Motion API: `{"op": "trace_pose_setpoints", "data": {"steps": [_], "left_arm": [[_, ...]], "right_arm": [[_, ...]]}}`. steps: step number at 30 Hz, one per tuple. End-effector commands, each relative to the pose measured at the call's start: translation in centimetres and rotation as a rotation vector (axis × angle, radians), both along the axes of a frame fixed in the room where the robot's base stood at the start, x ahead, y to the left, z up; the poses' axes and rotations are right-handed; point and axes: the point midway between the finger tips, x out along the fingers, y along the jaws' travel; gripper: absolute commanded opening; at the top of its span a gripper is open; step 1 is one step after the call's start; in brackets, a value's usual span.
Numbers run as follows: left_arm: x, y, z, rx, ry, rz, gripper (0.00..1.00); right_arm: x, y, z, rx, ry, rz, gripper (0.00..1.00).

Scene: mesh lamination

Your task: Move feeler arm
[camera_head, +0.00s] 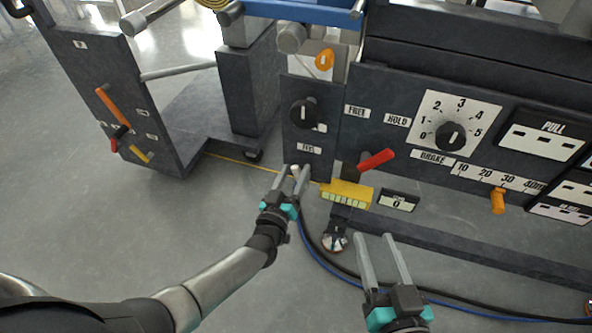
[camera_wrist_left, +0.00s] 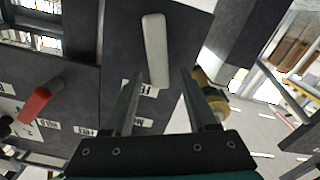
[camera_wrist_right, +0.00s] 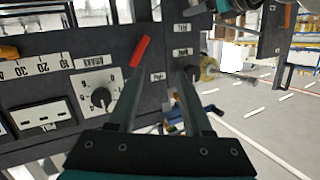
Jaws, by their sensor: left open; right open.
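A pale lever (camera_wrist_left: 154,45), which may be the feeler arm, sticks out of a dark panel (camera_wrist_left: 190,30) in the left wrist view. Its lower end lies between the finger tips of my left gripper (camera_wrist_left: 160,78); I cannot tell whether they touch it. In the head view my left gripper (camera_head: 291,176) is open at the panel's lower edge, and its fingers partly hide the pale lever end (camera_head: 295,169). My right gripper (camera_head: 375,240) is open and apart from the machine front, below the yellow counter block (camera_head: 347,194). It also shows open in the right wrist view (camera_wrist_right: 158,70).
A black dial (camera_head: 304,113) is above my left gripper. A brake dial (camera_head: 450,136) and an orange knob (camera_head: 497,201) are at right. Cables (camera_head: 335,266) run along the floor. The left floor (camera_head: 150,220) is clear.

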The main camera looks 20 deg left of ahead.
Motion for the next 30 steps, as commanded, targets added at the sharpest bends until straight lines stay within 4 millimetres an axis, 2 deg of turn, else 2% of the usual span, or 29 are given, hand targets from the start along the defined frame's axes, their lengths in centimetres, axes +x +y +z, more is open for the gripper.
{"op": "trace_pose_setpoints", "data": {"steps": [9,21,30], "left_arm": [[1.4,-0.1,0.0,0.0,-0.001,-0.001,0.57],[1.6,-0.1,0.0,0.0,0.0,0.0,0.56],[1.6,-0.1,0.0,0.0,0.0,0.0,0.23]], "right_arm": [[-0.7,0.5,0.7,0.065,-0.096,-0.005,0.5],[-0.7,0.6,1.0,0.075,-0.111,-0.007,0.5],[-0.7,0.6,0.9,0.074,-0.109,-0.008,0.5]]}}
